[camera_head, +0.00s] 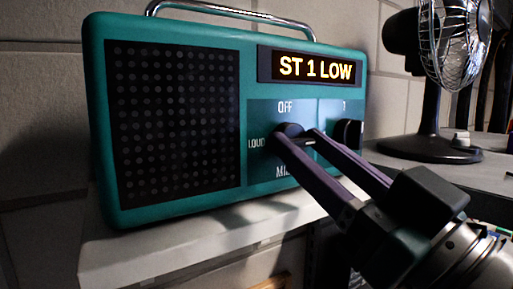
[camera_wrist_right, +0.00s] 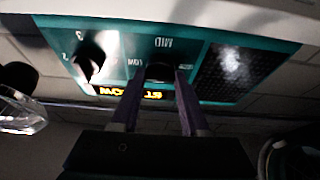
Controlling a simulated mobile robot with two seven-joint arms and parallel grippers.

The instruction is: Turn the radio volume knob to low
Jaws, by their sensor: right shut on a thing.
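A teal radio (camera_head: 216,190) stands on a light shelf in the head view, with a dark speaker grille on its left. Its lit display (camera_head: 315,67) reads "ST 1 LOW". My right gripper (camera_head: 296,137) is shut on the volume knob (camera_head: 288,130), the left one of two, which has OFF above, LOUD to its left and MID below. The fingers cover part of the knob and the label on its right. In the right wrist view the radio (camera_wrist_right: 193,50) appears upside down, with the knob (camera_wrist_right: 159,71) between the fingertips. My left gripper is not in view.
A second knob (camera_head: 349,133) sits on the radio just right of the fingers. A metal carry handle (camera_head: 232,12) arches over the top. A desk fan (camera_head: 431,110) stands to the right on a grey surface. A tiled wall is behind.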

